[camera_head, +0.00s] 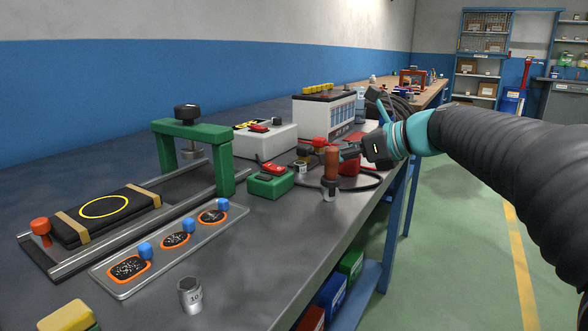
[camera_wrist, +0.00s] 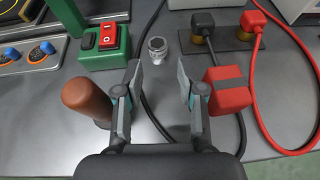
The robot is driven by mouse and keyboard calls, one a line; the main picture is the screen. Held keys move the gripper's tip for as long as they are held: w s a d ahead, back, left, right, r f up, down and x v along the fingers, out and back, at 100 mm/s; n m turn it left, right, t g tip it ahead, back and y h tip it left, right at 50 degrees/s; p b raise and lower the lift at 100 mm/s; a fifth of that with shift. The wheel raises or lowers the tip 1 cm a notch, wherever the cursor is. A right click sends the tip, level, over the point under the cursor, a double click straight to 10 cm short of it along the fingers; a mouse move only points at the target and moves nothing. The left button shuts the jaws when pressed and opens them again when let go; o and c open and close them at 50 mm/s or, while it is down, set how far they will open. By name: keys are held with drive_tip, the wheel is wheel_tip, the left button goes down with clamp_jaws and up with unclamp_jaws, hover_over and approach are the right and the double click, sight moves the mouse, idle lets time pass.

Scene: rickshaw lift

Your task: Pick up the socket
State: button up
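A small silver socket (camera_wrist: 158,50) stands upright on the grey bench ahead of my gripper (camera_wrist: 157,78) in the wrist view. My gripper's two fingers are apart and empty, with the socket beyond the gap between them, not touched. In the head view the same socket (camera_head: 300,166) shows small beside the green switch box, and my gripper (camera_head: 345,152) is to its right, partly hidden behind a brown handle. Another silver socket (camera_head: 190,295), larger in view and marked with a number, stands at the bench's near edge.
The brown handle (camera_wrist: 88,100) is close to my left finger and the red clamp (camera_wrist: 228,90) close to my right finger. The green box with a red switch (camera_wrist: 104,45) is left of the socket. A black cable (camera_wrist: 146,105) lies on the bench. A battery (camera_head: 325,115) stands behind.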

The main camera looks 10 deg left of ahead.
sight(300, 162)
drive_tip(key=x, duration=0.6)
drive_tip(key=shift+a+f, duration=0.25)
drive_tip(key=shift+a, duration=0.1)
drive_tip(key=shift+x, duration=2.65)
drive_tip(key=shift+s+d+f, duration=0.1)
drive_tip(key=shift+f, duration=0.05)
clamp_jaws()
